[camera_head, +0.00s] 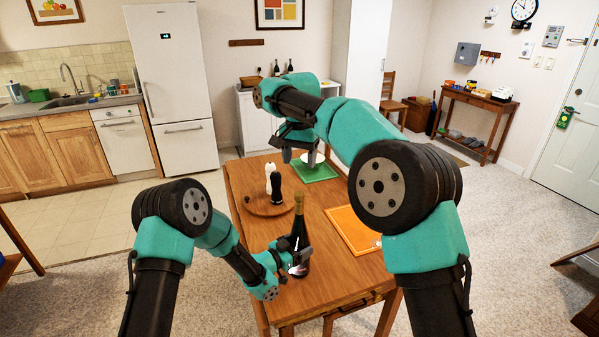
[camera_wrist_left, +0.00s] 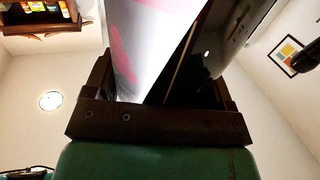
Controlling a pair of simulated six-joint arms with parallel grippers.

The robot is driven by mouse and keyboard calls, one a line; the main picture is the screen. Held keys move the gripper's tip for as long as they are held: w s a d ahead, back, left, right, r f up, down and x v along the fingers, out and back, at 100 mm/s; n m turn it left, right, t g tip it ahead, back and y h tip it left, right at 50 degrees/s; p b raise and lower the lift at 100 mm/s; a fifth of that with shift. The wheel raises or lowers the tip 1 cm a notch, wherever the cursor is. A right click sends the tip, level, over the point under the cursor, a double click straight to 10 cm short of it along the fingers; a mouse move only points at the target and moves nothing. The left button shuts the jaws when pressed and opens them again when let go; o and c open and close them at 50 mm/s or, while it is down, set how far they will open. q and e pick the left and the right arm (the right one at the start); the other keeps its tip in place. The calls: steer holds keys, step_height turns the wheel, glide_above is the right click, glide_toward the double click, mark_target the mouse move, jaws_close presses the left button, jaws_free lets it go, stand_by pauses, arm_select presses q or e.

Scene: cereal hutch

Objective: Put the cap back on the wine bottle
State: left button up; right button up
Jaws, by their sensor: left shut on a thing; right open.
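The dark wine bottle (camera_head: 299,232) with a gold-toned neck stands upright near the front of the wooden table. My left gripper (camera_head: 300,258) is shut around its lower body from the left. In the left wrist view the bottle's white and pink label (camera_wrist_left: 145,45) and dark glass fill the space between the fingers. My right gripper (camera_head: 300,157) is open over the green placemat at the back of the table, well away from the bottle. I cannot make out the cap for certain; a small dark object (camera_head: 247,200) lies at the left edge of the round tray.
The round wooden tray (camera_head: 262,211) holds a white and a black shaker, left of the bottle. The green placemat (camera_head: 322,176) has a white dish on it. An orange placemat (camera_head: 350,226) lies right of the bottle. The front left tabletop is mostly clear.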

steer(key=shift+r, duration=0.45)
arm_select(q)
steer(key=o, duration=1.7)
steer(key=v, duration=1.7)
steer(key=shift+s+a+f, duration=0.1)
steer(key=shift+s+a, duration=0.05)
steer(key=shift+s, duration=0.05)
